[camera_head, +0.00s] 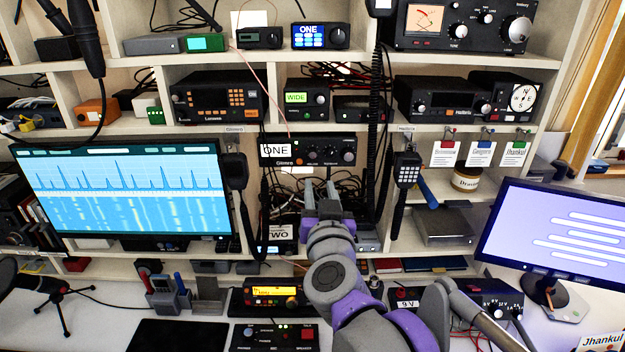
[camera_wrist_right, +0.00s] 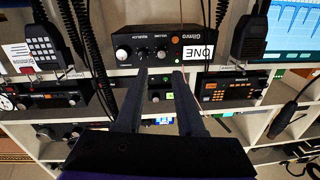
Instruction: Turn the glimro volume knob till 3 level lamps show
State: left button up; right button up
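The glimro radio (camera_head: 291,151) is a black box with a white ONE label, in a middle cubby. Its front has a row of knobs; the small one nearest the label looks like the volume knob (camera_head: 312,154). The radio appears upside down in the right wrist view (camera_wrist_right: 195,47), with this knob (camera_wrist_right: 161,54) near the fingertips. My right gripper (camera_head: 320,187) is just below the radio in the head view. Its two fingers (camera_wrist_right: 160,74) are apart, with nothing between them. I cannot make out how many level lamps are lit.
A coiled black cord (camera_head: 376,110) hangs right of the radio. Handheld microphones hang on the left (camera_head: 236,171) and right (camera_head: 408,171). A wide monitor (camera_head: 125,190) stands at left, another monitor (camera_head: 565,235) at right. Cables fill the cubby below the radio.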

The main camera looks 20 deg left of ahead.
aim_at(313, 155)
jog(key=shift+m+h, duration=0.6)
jog(key=shift+h, duration=0.3)
jog(key=x, duration=0.3)
jog(key=a+x, duration=0.1)
jog(key=x, duration=0.3)
jog(key=r+x, duration=0.1)
jog(key=x, duration=0.3)
jog(key=shift+a, duration=0.25)
grip_shut()
